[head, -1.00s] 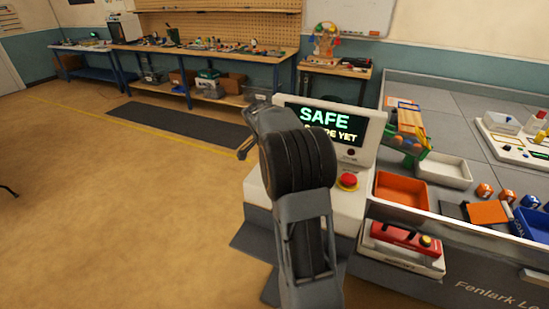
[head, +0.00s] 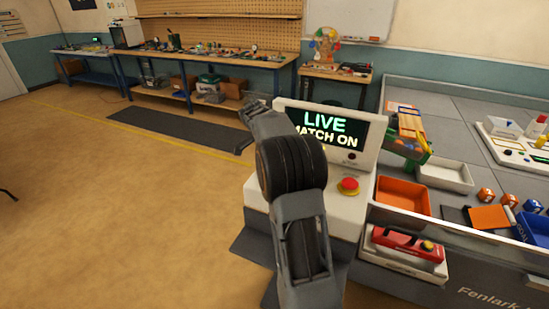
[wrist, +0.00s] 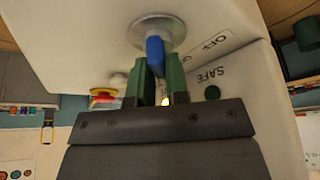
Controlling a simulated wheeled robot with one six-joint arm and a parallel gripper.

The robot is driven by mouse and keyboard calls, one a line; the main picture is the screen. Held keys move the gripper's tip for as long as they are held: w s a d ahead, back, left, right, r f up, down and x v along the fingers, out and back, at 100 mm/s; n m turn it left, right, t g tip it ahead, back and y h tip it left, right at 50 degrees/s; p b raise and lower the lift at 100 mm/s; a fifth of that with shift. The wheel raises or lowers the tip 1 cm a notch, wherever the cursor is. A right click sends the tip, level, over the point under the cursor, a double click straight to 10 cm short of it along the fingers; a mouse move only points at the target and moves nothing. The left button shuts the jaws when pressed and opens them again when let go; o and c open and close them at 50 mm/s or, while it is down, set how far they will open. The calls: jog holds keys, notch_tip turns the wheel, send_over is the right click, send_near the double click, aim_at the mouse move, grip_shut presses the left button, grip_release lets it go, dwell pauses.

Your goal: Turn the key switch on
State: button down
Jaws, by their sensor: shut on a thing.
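The key switch (wrist: 158,32) shows in the wrist view as a round silver plate with a blue key (wrist: 155,55) standing out of it. My gripper (wrist: 157,78) has its two green fingers closed on the blue key, one on each side. In the head view the console's screen (head: 322,128) reads "LIVE" with a second line partly hidden that ends in "ATCH ON". My arm hides the key switch and the gripper there.
A red stop button (head: 348,186) on a yellow base sits on the console just right of my arm. An orange tray (head: 402,196), a white tray (head: 446,175) and a red device (head: 408,238) are to the right. The floor at left is open.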

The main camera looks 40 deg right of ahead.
jog(key=shift+s+d, duration=0.1)
jog(key=shift+s, duration=0.05)
jog(key=c, duration=1.3)
grip_release()
jog(key=shift+d, duration=0.15)
jog(key=shift+o, duration=0.9)
jog(key=shift+a, duration=0.2)
jog(key=shift+r, duration=0.1)
jog(key=p+v, duration=0.1)
jog(key=v, duration=1.2)
jog(key=shift+r, duration=0.25)
jog(key=shift+a, duration=0.1)
